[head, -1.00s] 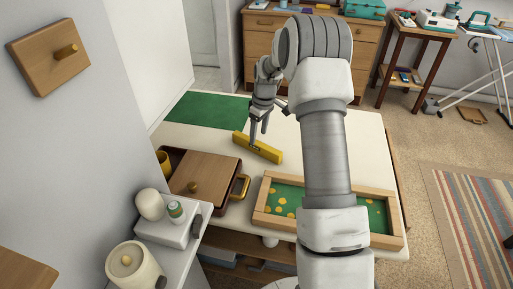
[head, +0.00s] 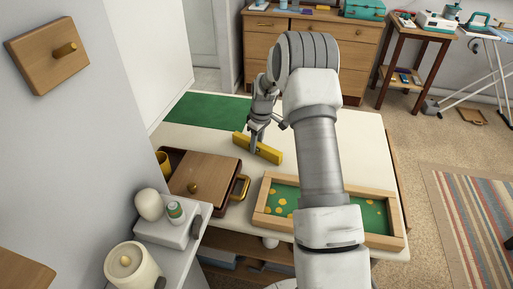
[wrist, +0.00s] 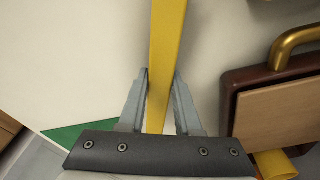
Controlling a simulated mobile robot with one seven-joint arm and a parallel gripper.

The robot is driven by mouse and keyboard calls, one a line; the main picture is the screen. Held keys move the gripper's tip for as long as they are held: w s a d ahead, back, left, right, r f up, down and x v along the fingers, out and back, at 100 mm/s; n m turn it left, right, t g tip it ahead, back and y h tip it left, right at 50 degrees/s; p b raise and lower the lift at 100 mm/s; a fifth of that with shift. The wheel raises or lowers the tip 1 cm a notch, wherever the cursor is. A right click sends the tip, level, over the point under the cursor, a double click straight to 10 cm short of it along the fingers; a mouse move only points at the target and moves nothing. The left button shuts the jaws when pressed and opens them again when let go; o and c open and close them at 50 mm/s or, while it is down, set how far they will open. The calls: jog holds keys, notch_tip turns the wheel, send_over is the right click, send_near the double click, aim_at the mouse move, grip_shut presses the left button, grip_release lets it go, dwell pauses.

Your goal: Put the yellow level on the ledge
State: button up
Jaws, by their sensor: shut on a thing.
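The yellow level (head: 267,153) is a long yellow bar on the cream tabletop (head: 222,134), lying at a slant between the green mat and the brown case. In the wrist view the level (wrist: 167,45) runs lengthwise away from my gripper (wrist: 160,82). One finger is on each side of the level, close against it. My gripper (head: 254,148) is low over the level in the head view, shut on it near its middle. I cannot tell whether the level is lifted off the table. I cannot tell which surface is the ledge.
A brown case with a wooden lid (head: 205,172) and brass handle stands just in front of the level. A wooden tray with a green bottom (head: 262,215) is at the front right. A green mat (head: 205,108) lies at the back left. A white shelf (head: 185,250) holds jars.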

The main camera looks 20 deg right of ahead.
grip_shut()
jog(key=shift+r, duration=0.15)
jog(key=shift+r, duration=0.55)
notch_tip(320, 180, up, 3)
jog(key=shift+f, duration=0.2)
jog(key=s+d+r, duration=0.7)
jog(key=s+d, duration=0.1)
jog(key=s+a+f+m+p, duration=0.1)
jog(key=s+a+m+p, duration=0.1)
jog(key=a, duration=0.8)
jog(key=s+a+f+m+p, duration=0.2)
jog(key=s+a+m, duration=0.2)
jog(key=a, duration=0.6)
jog(key=shift+s+m+h, duration=0.4)
jog(key=shift+s, duration=0.8)
